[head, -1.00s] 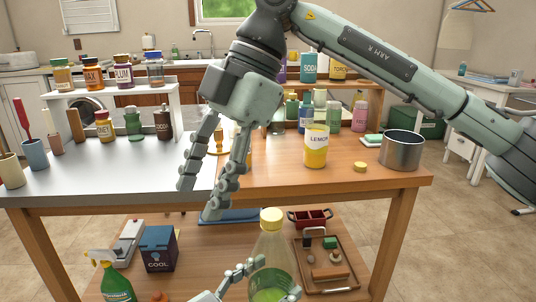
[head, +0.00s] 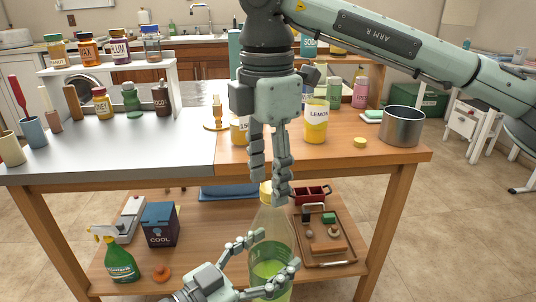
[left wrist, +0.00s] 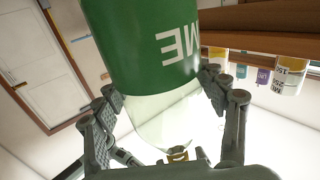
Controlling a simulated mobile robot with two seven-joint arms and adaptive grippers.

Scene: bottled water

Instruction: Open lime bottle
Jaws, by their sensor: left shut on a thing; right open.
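The lime bottle (head: 272,222) is clear with a green label and green liquid, held upright in front of the table. Its label fills much of the left wrist view (left wrist: 140,50), reading "ME". My left gripper (head: 276,250) is shut around the bottle's body, with a finger on each side; the left wrist view shows this too (left wrist: 162,88). The yellow cap (head: 266,194) is partly hidden behind the right gripper's fingers. My right gripper (head: 270,190) points down at the cap, its fingers apart. I cannot tell whether they touch the cap.
A lemon jar (head: 315,125), a yellow lid (head: 360,142) and a metal pot (head: 402,127) stand on the table's right side. The grey tabletop (head: 110,155) has free room at its front. The lower shelf holds a spray bottle (head: 118,262) and a tray (head: 347,258).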

